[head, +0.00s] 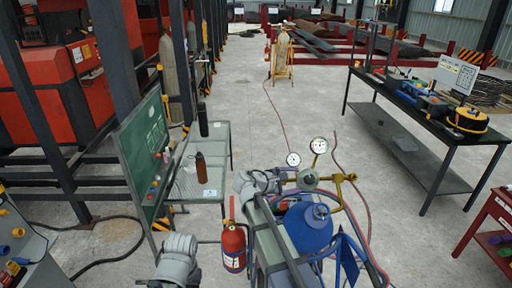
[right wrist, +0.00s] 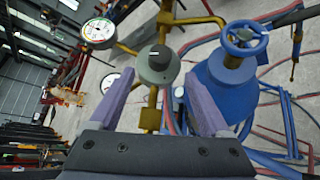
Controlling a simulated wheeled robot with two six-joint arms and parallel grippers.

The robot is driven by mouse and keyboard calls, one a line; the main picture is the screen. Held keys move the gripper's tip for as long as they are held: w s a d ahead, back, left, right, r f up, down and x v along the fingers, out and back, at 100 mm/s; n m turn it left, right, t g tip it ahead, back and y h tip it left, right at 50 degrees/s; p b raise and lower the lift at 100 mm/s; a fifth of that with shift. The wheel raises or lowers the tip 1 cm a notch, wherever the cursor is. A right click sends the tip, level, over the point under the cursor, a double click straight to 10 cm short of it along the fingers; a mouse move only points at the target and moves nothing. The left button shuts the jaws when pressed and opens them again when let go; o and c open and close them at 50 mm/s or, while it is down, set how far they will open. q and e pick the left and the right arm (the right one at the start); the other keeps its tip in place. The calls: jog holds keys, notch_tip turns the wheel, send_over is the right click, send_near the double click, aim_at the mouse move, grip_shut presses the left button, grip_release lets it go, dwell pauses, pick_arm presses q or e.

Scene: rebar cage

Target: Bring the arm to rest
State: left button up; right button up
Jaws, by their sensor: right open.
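My right gripper (head: 297,181) is open, in front of the grey regulator knob (head: 308,177) on the brass gas fitting. In the right wrist view its two purple fingers (right wrist: 164,78) stand apart, with the round grey knob (right wrist: 158,64) showing between and beyond their tips. Nothing is clamped; I cannot tell whether a finger touches the knob. A blue gas cylinder (head: 308,228) stands beside my right arm, and its blue handwheel (right wrist: 245,38) shows in the wrist view. My left gripper is not in view; only a grey part of that arm shows at the bottom.
Two pressure gauges (head: 319,145) stand up by the fitting. A red extinguisher (head: 233,247) is left of my right arm. A glass-topped table (head: 215,173) carries bottles. Red hoses trail over the floor. A black workbench (head: 440,165) stands right; the middle aisle is clear.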

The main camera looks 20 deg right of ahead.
jog(key=s+a+f+m+g+y+b, duration=0.2)
jog(key=s+a+f+y+b, duration=0.3)
jog(key=s+a+f, duration=0.7)
jog(key=s+a+f+m+g+y+b, duration=0.2)
jog(key=s+a+f+m+y+b, duration=0.3)
jog(key=s+a+f, duration=0.7)
jog(key=s+a+y, duration=0.1)
jog(key=a, duration=0.4)
jog(key=shift+m+g+b, duration=0.3)
jog(key=shift+b, duration=0.05)
jog(key=shift+w+d, duration=0.1)
